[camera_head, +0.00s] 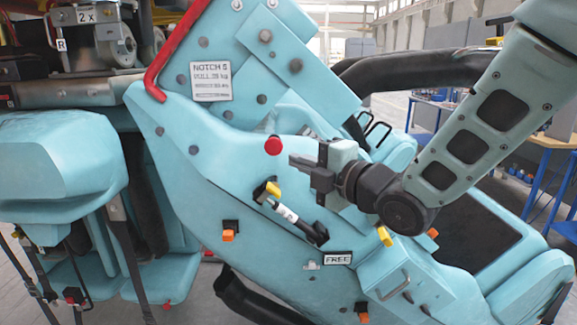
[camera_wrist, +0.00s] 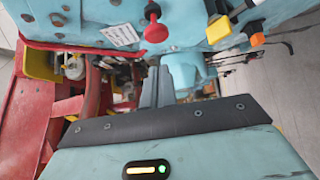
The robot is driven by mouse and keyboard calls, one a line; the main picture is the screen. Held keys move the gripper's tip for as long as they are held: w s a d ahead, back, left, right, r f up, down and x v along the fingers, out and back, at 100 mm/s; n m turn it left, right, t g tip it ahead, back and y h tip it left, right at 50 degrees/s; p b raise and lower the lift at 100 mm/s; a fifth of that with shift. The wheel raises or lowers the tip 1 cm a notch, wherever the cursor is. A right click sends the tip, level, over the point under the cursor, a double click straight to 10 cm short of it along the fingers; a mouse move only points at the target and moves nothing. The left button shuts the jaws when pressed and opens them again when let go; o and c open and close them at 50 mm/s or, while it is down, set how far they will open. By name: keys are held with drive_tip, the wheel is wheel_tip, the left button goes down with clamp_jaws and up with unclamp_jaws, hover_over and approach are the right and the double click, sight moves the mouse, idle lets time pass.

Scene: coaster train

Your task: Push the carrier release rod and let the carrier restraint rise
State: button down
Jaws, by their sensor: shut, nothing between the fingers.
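A red round knob (camera_head: 273,145) sticks out of the teal carrier side (camera_head: 215,150); it appears to be the end of the release rod. In the wrist view the red knob (camera_wrist: 155,31) sits on a short stem, above the fingertips in the picture. My gripper (camera_head: 291,160) is shut and empty, its tips just right of and slightly below the knob in the head view. The wrist view shows its fingers (camera_wrist: 157,82) together, with a visible gap to the knob. I cannot tell for certain which part is the restraint; a thick black curved bar (camera_head: 425,70) shows behind the carrier.
A yellow-tipped lever (camera_head: 273,190) with a white and black shaft is below the knob. A FREE label (camera_head: 338,258), orange blocks (camera_head: 228,236) and a printed plate (camera_head: 211,81) are on the carrier side. A red bar (camera_head: 170,55) runs along its upper left edge.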

drive_tip(key=shift+b+v, duration=0.55)
drive_tip(key=shift+v, duration=1.45)
drive_tip(key=s+f+m+g+h, duration=0.55)
drive_tip(key=s+f+m, duration=0.25)
drive_tip(key=f+m, duration=0.2)
drive_tip(key=s+d+f+m+g+h, duration=0.2)
drive_tip(key=s+d+f+m+g, duration=0.1)
drive_tip(key=s, duration=0.6)
drive_tip(key=s+d+f+m+g+h, duration=0.2)
drive_tip(key=s+m+g, duration=0.3)
drive_tip(key=s, duration=0.5)
drive_tip(key=shift+d+f+h, duration=0.4)
drive_tip(key=shift+d+h, duration=0.15)
drive_tip(key=shift+h, duration=0.3)
